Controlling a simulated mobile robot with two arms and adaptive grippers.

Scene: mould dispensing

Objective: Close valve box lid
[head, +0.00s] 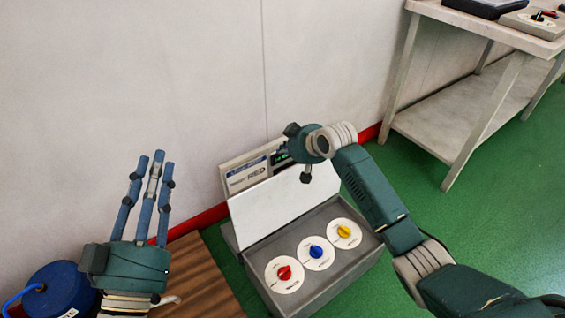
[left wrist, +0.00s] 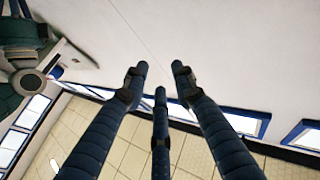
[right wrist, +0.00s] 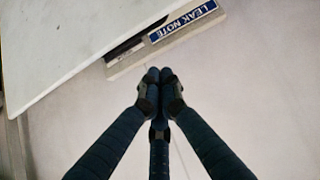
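The grey valve box (head: 322,280) stands low near the wall with its white lid (head: 272,208) raised at the back. Red (head: 284,273), blue (head: 316,252) and yellow (head: 344,232) valve knobs show inside. My right gripper (head: 304,160) is at the lid's upper right edge; the hand hides most of its fingers. In the right wrist view, its fingertips (right wrist: 158,76) are together and empty, with the lid (right wrist: 60,45) at upper left; contact cannot be told. My left gripper (head: 155,162) is raised left of the box, its fingers spread and empty, also in the left wrist view (left wrist: 158,75).
A panel with a display and a label (head: 246,175) stands behind the lid. A blue drum (head: 52,292) and a brown slatted surface (head: 195,275) lie to the left. A bench (head: 480,30) stands at upper right. Green floor is clear between box and bench.

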